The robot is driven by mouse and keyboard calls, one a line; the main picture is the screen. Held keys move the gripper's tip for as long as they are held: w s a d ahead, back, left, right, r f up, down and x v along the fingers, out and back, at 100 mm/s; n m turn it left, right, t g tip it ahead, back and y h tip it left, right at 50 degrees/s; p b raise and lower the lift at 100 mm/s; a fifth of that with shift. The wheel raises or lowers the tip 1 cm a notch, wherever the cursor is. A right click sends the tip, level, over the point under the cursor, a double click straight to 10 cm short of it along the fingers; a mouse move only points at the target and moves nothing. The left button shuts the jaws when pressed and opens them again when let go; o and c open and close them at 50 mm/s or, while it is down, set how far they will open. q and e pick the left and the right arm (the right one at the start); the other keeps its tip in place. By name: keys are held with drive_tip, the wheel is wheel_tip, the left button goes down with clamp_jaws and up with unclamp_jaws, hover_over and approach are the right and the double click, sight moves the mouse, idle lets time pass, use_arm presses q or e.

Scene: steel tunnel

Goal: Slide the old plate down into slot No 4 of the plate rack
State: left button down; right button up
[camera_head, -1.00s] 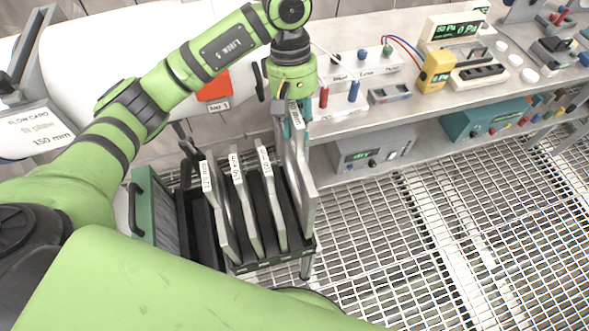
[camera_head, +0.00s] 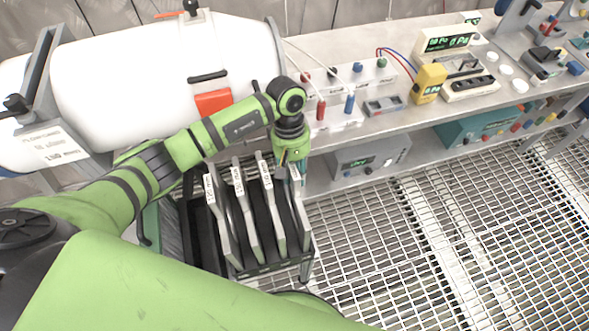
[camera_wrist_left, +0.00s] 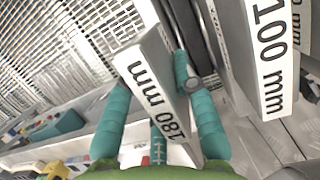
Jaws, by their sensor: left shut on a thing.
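My left gripper (camera_head: 292,178) points down over the right end of the dark plate rack (camera_head: 268,267). Its teal fingers (camera_wrist_left: 152,82) are shut on the old plate (camera_head: 301,222), a grey plate whose top edge reads "180 mm" in the left wrist view (camera_wrist_left: 158,90). The plate stands nearly upright, and its lower part appears to be down in the rightmost slot. The slot bottom is hidden, so I cannot tell whether the plate touches it. My right gripper is not in view.
Several labelled plates stand in the rack to the left; the closest (camera_head: 268,205) reads "100 mm" in the left wrist view (camera_wrist_left: 262,60). A bench (camera_head: 335,137) with instruments runs behind, with a grey box (camera_head: 368,155) on its lower shelf. Grating floor (camera_head: 370,250) is clear at right.

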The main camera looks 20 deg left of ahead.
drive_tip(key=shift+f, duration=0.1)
use_arm(q)
drive_tip(key=c, duration=1)
unclamp_jaws()
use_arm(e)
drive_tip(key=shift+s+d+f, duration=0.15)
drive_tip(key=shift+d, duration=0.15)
use_arm(q)
drive_tip(key=shift+r, duration=0.1)
drive_tip(key=b+v, duration=0.4)
drive_tip(key=v, duration=0.7)
drive_tip(key=shift+b, duration=0.3)
drive_tip(key=shift+w+r, duration=0.1)
drive_tip(key=shift+r, duration=0.4)
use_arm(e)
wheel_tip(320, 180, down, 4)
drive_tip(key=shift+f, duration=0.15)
